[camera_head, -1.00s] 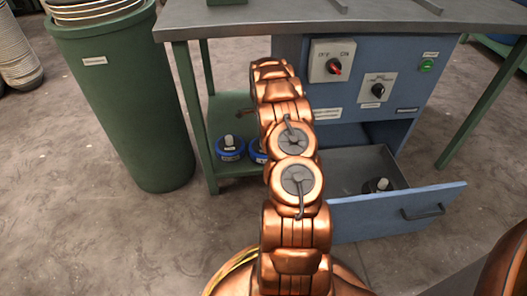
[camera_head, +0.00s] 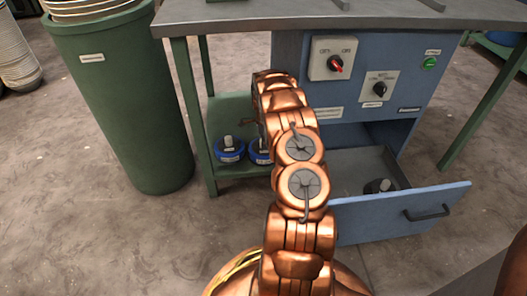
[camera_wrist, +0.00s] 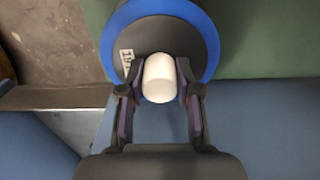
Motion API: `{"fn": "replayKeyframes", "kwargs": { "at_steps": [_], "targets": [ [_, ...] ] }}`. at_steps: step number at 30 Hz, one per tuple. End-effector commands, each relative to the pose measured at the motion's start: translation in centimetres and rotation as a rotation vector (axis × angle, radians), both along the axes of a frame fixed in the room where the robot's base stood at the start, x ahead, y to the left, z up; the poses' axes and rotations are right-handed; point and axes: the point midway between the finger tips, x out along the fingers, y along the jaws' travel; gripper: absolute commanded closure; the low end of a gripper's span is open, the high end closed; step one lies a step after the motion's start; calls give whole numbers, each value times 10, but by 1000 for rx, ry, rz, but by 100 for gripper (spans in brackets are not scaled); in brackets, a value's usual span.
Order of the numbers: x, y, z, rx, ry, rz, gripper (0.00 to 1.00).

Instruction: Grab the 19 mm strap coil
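I cannot tell whether this coil rests or hangs. In the head view my arm hides the gripper. Two blue coils show on the green lower shelf, one in full (camera_head: 229,150) and one (camera_head: 260,152) partly behind my arm.
A dark coil (camera_head: 380,187) lies in the open drawer (camera_head: 405,213), which juts out right of my arm. The workbench top (camera_head: 330,14) overhangs the shelf (camera_head: 238,110). A bench leg (camera_head: 195,115) and a green bin (camera_head: 120,100) stand left. The floor at front left is clear.

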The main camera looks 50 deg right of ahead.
Motion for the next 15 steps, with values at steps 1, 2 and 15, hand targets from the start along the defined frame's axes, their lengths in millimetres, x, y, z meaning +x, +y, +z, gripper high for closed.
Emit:
{"fn": "replayKeyframes", "kwargs": {
  "at_steps": [1,2,15],
  "targets": [
    [0,0,0,0,0,0,78],
    [0,0,0,0,0,0,81],
    [0,0,0,0,0,0,100]
  ]
}}
